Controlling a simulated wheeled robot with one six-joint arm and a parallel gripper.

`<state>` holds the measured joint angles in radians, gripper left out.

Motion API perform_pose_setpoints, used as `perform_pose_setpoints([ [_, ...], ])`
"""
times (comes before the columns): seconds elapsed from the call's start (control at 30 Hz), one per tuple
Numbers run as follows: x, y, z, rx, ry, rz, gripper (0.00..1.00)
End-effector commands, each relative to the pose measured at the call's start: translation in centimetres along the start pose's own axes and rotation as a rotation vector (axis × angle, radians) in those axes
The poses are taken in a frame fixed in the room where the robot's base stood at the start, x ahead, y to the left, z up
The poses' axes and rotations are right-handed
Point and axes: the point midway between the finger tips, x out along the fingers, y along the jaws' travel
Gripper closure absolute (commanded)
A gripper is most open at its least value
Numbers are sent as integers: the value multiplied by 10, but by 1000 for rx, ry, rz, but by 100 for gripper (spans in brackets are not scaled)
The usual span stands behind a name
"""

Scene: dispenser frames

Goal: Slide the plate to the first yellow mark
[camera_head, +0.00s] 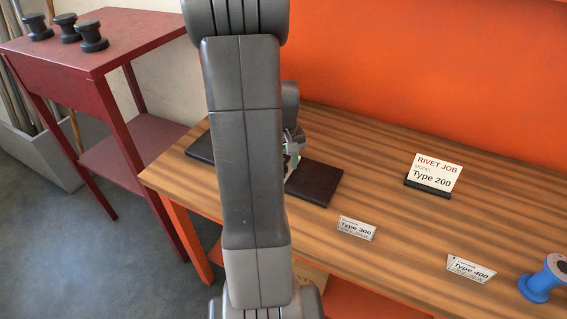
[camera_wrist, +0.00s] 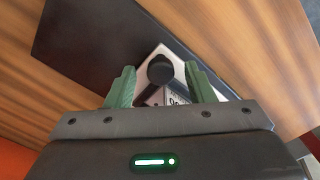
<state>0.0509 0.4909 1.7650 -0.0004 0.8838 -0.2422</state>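My gripper (camera_head: 292,163) is over the dark board on the table, mostly hidden behind my arm in the head view. In the wrist view its two green fingers (camera_wrist: 159,78) are apart, one on each side of a black round knob (camera_wrist: 160,69), with gaps visible. The knob is above a pale piece (camera_wrist: 178,52) with dark print, which may be the plate; my gripper hides part of it. The dark board (camera_head: 318,184) lies beneath and also shows in the wrist view (camera_wrist: 95,40). I see no yellow mark in either view.
The striped wooden table (camera_head: 385,160) holds a "Type 200" sign (camera_head: 434,175), a "Type 300" card (camera_head: 357,229), a "Type 400" card (camera_head: 471,268) and a blue spool (camera_head: 544,279). A red side table (camera_head: 110,42) with dark spools stands left. An orange wall (camera_head: 430,70) is behind.

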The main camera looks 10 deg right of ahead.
Motion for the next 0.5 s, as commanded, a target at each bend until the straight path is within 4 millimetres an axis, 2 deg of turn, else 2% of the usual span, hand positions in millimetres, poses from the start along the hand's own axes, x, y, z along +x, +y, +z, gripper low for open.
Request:
perform_pose_setpoints([
  [0.27, -4, 0, 0, 0, 0, 0, 51],
  [0.37, -16, 0, 0, 0, 1, 0, 51],
  [0.5, -45, 0, -1, 0, 6, 1, 51],
])
